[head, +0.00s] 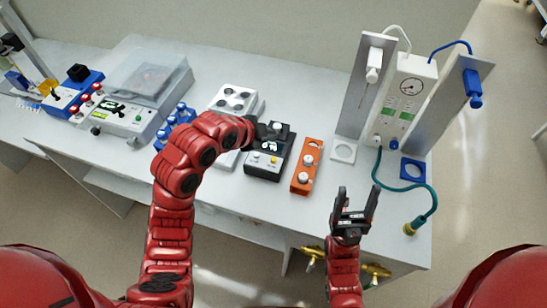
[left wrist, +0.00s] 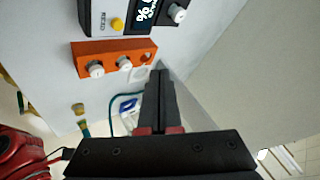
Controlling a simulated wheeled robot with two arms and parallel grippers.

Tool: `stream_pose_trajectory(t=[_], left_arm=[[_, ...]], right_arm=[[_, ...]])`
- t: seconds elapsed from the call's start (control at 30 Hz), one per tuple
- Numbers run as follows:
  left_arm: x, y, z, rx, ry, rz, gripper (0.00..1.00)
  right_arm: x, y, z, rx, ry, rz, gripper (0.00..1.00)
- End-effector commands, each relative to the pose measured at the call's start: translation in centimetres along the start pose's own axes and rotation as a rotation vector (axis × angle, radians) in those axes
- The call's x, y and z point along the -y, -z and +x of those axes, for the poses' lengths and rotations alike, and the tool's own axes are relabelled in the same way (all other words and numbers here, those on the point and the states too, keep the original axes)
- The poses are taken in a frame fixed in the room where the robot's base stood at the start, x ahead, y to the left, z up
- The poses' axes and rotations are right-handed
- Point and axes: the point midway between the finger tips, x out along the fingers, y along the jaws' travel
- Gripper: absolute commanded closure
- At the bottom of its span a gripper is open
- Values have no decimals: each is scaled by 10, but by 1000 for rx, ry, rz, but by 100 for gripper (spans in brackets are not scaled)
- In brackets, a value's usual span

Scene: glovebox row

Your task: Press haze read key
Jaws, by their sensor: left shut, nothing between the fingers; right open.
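The haze meter is a black-topped box (head: 268,152) with a small lit display, in the middle of the bench in the head view. Its yellow key (head: 273,160) is on the near part of its top. In the left wrist view the yellow key (left wrist: 117,24) sits beside the printed word READ, near the top edge; the meter is partly cut off there. My left gripper (head: 262,130) is shut and empty, over the far part of the meter in the head view, apart from the key. My right gripper (head: 355,203) is open and empty near the bench's front edge.
A white device (head: 236,101) stands behind my left gripper. A gauge stand (head: 407,95) with grey panels and a teal hose (head: 400,184) is at the right. Blue-capped items (head: 180,115) stand left.

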Motion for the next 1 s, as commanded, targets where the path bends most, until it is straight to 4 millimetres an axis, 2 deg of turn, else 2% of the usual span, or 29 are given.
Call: stream_pose_trajectory(t=[0.27,0.53,0.63,0.8,1.0], left_arm=[[-11,-11,15,0,0,-1,100],[-32,-32,43,3,-4,-2,100],[-40,-40,55,1,0,-2,100],[-44,-44,61,0,1,-1,100],[-43,-44,60,0,2,-1,100]], right_arm=[[0,-1,-4,0,0,0,37],[0,-2,-11,0,0,0,37],[1,-5,-28,0,0,0,37],[2,-6,-35,0,0,0,37],[2,-6,-34,0,0,0,37]])
